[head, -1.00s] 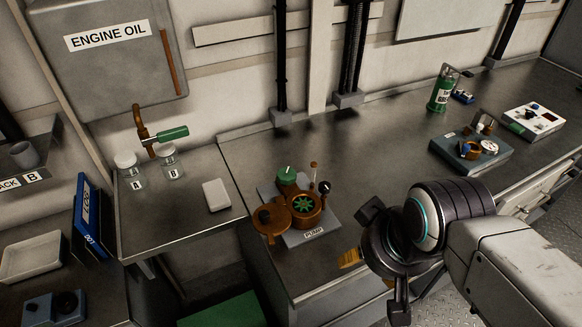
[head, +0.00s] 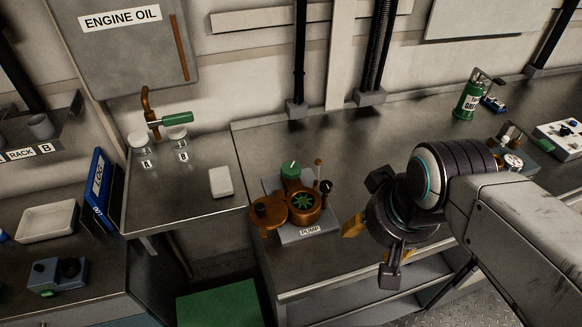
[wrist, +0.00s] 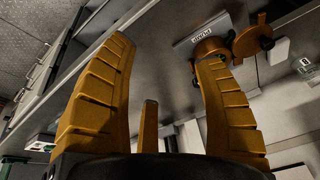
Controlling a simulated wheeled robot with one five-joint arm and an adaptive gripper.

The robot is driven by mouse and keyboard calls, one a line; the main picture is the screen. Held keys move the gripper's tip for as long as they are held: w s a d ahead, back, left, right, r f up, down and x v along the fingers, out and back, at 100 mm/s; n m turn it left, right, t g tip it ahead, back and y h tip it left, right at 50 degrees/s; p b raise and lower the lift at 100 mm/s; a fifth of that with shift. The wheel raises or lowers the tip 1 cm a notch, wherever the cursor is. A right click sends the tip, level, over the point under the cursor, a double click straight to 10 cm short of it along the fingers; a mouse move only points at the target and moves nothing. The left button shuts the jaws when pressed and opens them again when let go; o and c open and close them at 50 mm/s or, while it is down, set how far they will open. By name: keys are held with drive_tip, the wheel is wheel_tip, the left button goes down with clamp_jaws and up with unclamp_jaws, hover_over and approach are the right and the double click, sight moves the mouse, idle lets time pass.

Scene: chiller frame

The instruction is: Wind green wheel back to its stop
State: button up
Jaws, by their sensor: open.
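The pump stands on a grey plate (head: 308,236) labelled PUMP on the bench. A green star-shaped wheel (head: 304,201) sits in its round orange housing. A green round knob (head: 291,170) with a white mark stands behind it. I cannot tell which one is the green wheel. A round orange lid (head: 268,211) is at the left. My gripper (head: 362,228) is open and empty, to the right of the pump and apart from it. In the wrist view its orange fingers (wrist: 165,65) are spread.
A small upright lever (head: 326,187) with a dark knob stands at the pump's right. A white block (head: 221,182) and two jars (head: 180,143) are to the left. A green can (head: 469,98) and instruments (head: 513,160) are to the right. Bench behind the pump is clear.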

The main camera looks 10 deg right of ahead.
drive_tip(key=w+a+r+m+g+p, duration=0.1)
drive_tip(key=w+a+r+m, duration=0.15)
drive_tip(key=w+m, duration=0.55)
drive_tip(key=m+g+p, duration=0.3)
drive_tip(key=m, duration=1.5)
hover_over(291, 168)
wheel_tip(291, 168, down, 9)
drive_tip(key=shift+s+d+f, duration=0.1)
drive_tip(key=shift+f, duration=0.5)
drive_tip(key=shift+f+p, duration=0.65)
drive_tip(key=shift+f, duration=2.7)
drive_tip(key=shift+c, duration=0.4)
drive_tip(key=c, duration=0.9)
drive_tip(key=shift+o, duration=0.2)
